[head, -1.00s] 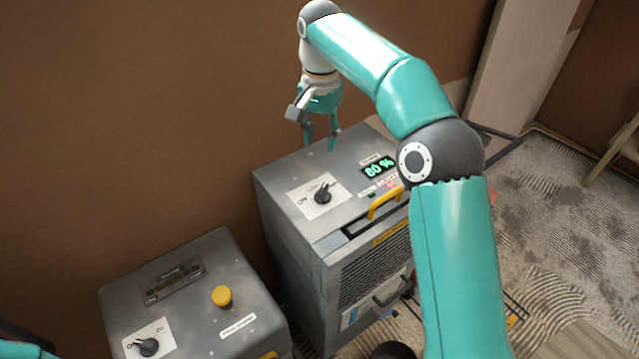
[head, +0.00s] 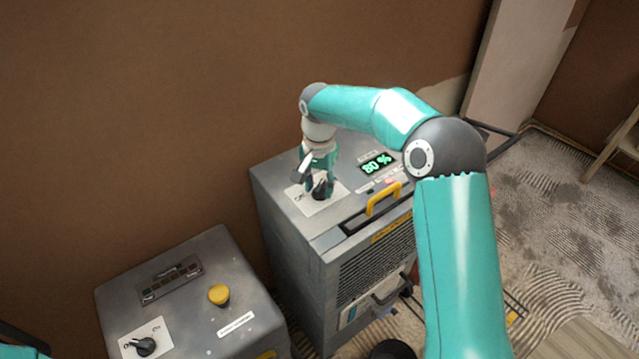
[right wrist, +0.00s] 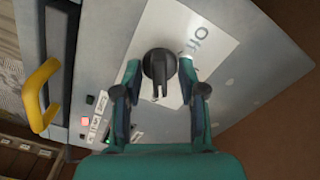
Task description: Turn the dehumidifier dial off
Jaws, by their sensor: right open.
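In the right wrist view the dial (right wrist: 158,68) stands between the open fingers of my right gripper (right wrist: 160,82), with a gap on each side; the word "Off" is partly readable on the plate. In the head view my right gripper (head: 318,186) points down over the dial and partly hides it. Of my left arm only a small part shows at the lower left; its gripper is out of view.
A second grey box (head: 190,285) stands at the front left, with a yellow button (head: 219,295) and a similar black dial (head: 145,346). A yellow handle (head: 382,198) rises from the dehumidifier's top right of the dial. A brown wall stands behind.

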